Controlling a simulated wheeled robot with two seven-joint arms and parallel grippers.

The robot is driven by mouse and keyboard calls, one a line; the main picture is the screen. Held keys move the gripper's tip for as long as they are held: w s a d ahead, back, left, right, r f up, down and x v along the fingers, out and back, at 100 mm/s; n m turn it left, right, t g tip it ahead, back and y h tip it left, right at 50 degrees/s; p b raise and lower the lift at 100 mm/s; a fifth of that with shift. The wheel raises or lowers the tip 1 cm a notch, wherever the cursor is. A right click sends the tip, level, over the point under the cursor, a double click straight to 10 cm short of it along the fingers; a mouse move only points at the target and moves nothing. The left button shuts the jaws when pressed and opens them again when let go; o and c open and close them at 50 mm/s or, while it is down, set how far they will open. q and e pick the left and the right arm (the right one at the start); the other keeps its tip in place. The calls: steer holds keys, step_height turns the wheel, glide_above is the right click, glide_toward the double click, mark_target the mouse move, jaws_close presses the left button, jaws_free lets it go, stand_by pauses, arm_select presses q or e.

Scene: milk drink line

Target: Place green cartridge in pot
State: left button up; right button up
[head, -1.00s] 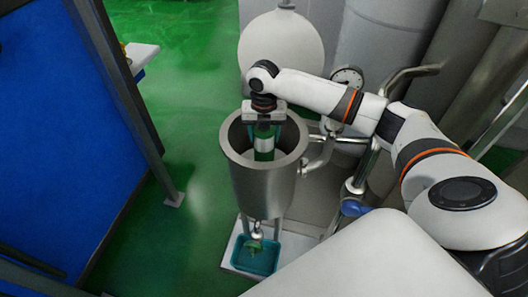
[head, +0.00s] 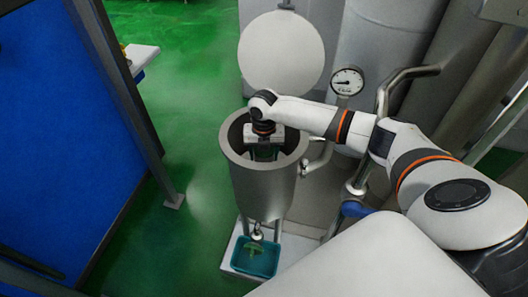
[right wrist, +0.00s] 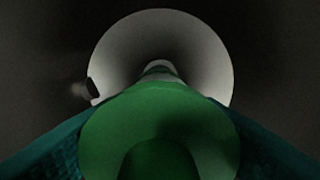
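The pot (head: 262,185) is a tall grey metal vessel with an open round mouth, standing upright in the middle of the head view. My right gripper (head: 264,152) reaches down into its mouth, its fingers mostly hidden by the rim. The green cartridge (right wrist: 160,125) fills the lower middle of the right wrist view, between the teal finger pads on both sides, and the gripper looks shut on it. My left gripper is not in view.
A round white lid (head: 281,52) stands raised behind the pot. A teal tray (head: 240,257) sits under the pot. A blue panel (head: 50,120) is at the left, with green floor between.

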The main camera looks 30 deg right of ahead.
steer(key=o, duration=0.4)
steer(key=shift+c, duration=0.2)
steer(key=shift+r, duration=0.1)
step_height(320, 180, up, 12)
steer(key=shift+r+p, duration=0.1)
steer(key=shift+p, duration=0.25)
